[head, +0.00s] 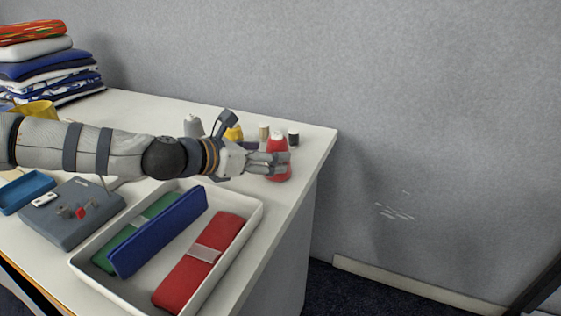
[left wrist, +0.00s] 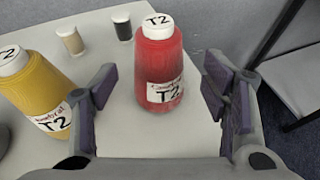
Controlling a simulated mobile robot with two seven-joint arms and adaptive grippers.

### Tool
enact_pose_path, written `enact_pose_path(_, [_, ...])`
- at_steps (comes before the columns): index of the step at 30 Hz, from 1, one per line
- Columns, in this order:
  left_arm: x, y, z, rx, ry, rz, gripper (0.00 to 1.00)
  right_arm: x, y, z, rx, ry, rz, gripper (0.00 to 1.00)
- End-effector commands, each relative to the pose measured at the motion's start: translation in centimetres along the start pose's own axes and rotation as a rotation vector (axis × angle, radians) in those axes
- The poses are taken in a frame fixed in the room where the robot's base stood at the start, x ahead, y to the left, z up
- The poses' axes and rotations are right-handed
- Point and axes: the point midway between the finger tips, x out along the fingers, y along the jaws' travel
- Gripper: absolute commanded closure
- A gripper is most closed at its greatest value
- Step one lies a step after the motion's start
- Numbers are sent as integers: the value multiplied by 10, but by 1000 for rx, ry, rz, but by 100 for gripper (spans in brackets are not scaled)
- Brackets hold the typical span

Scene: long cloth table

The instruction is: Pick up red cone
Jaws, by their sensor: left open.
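The red cone (head: 279,160) is a red thread cone with a white top, upright near the right end of the table. In the left wrist view the red cone (left wrist: 160,66) shows a white label reading T2 and stands ahead, between the lines of my two fingers. My left gripper (head: 268,162) reaches in from the left beside the cone, and its fingers partly cover the cone in the head view. In the left wrist view my left gripper (left wrist: 160,90) is open, with a finger on each side and gaps to the cone. My right gripper is not in view.
A yellow cone (left wrist: 38,90) stands just left of the left finger. Small beige (left wrist: 70,40) and black (left wrist: 122,26) spools stand behind. A white tray (head: 255,222) with cloth rolls lies in front. The table's right edge (head: 318,185) is close to the cone.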

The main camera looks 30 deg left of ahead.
Motion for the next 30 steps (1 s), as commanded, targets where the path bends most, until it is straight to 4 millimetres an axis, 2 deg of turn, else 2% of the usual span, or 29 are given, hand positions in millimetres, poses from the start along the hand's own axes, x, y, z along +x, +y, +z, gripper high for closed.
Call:
enact_pose_path(1, [13, 1, -9, 0, 13, -2, 32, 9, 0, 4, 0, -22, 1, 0])
enact_pose_path(4, [28, 1, -7, 0, 10, -2, 32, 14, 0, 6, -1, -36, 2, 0])
enact_pose_path(11, [30, 1, -1, -1, 2, 0, 32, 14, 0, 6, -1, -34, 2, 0])
enact_pose_path(12, [30, 1, -1, -1, 2, 0, 34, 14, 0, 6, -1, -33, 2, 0])
enact_pose_path(18, [30, 1, -1, -1, 2, 0, 80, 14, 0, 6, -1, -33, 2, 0])
enact_pose_path(20, [30, 1, -1, -1, 2, 0, 91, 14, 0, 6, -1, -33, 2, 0])
enact_pose_path(27, [29, 1, 0, 0, 1, 0, 91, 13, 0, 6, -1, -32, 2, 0])
enact_pose_path(30, [26, 0, 7, 1, -2, 0, 91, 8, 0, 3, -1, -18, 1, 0])
